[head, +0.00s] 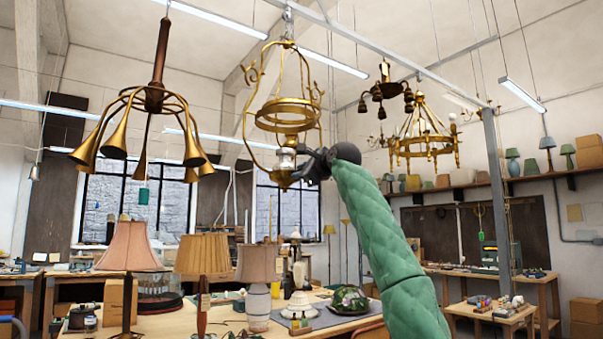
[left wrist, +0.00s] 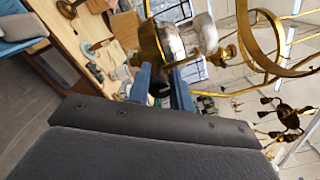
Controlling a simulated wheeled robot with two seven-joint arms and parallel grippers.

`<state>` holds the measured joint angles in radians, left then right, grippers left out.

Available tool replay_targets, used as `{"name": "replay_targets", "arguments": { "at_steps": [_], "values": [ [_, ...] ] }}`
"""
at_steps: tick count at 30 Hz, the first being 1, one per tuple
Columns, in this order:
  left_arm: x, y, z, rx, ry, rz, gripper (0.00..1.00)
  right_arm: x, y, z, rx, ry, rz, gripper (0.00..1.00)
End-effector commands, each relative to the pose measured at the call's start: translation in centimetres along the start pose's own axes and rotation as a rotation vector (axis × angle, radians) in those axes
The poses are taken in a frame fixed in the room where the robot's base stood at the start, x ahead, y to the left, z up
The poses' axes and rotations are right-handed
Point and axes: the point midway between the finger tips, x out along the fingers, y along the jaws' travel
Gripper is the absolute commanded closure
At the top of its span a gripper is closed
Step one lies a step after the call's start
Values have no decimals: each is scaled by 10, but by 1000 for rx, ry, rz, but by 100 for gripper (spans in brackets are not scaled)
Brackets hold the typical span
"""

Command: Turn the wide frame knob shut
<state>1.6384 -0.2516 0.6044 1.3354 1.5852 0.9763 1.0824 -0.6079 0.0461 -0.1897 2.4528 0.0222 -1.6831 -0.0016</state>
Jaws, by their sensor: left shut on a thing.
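The wide brass lamp frame (head: 290,115) hangs from the ceiling, with curled side arms, a broad ring and a pale burner part (head: 287,158) low in its middle. My left gripper (head: 308,163) is at the right side of this lower part. In the left wrist view the blue fingers of my left gripper (left wrist: 162,84) are closed in on a small part just below the brass and silvery burner body (left wrist: 185,40). The fingers largely hide this knob, and its turn angle cannot be told. My right gripper is not in view.
A brass chandelier with horn-shaped shades (head: 148,110) hangs to the left, and another brass chandelier (head: 424,140) hangs to the right. Shaded table lamps (head: 203,254) stand on the workbench below. A grey post (head: 495,190) rises at the right.

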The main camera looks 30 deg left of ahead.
Motion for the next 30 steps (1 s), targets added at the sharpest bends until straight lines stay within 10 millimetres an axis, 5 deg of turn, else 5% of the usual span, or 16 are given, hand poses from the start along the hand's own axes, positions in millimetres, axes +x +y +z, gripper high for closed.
{"name": "replay_targets", "arguments": {
  "at_steps": [7, 8, 11, 21, 30],
  "values": [
    [0, 0, 0, 0, 0, 0, 100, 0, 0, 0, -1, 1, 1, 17],
    [0, 0, 0, 0, 0, 0, 73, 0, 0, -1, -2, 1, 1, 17],
    [0, 0, 0, 0, 0, 0, 57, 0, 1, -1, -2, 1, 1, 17],
    [-4, 1, -1, 1, 0, 0, 57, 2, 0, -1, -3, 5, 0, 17],
    [-46, 2, -2, 0, 1, -2, 57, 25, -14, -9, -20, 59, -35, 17]
  ]
}}
